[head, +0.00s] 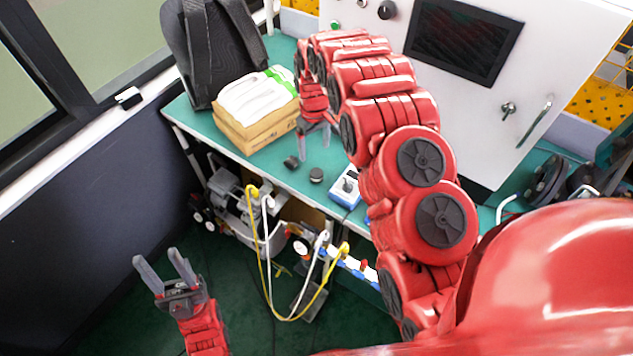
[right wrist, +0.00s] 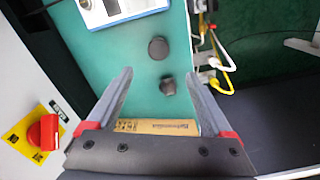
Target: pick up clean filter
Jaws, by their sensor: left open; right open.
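Two small dark round pieces stand on the green bench. One (head: 316,174) is a flat black disc, also seen in the right wrist view (right wrist: 158,47). The other (head: 291,161) is smaller and knob-like, and in the right wrist view (right wrist: 168,86) it looks brownish grey. I cannot tell which is the clean filter. My right gripper (head: 315,142) is open and empty above the bench, pointing down. In the right wrist view, its fingertips (right wrist: 158,76) frame the knob-like piece, with the disc just beyond. My left gripper (head: 165,266) is open and empty, off the bench above the floor.
A cardboard box (head: 255,128) with white packages on top and a black backpack (head: 212,50) stand at the left of the bench (head: 283,50). A blue-white device (head: 346,190) sits at the front edge. A white cabinet (head: 470,120) stands behind. Cables (head: 268,270) hang below.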

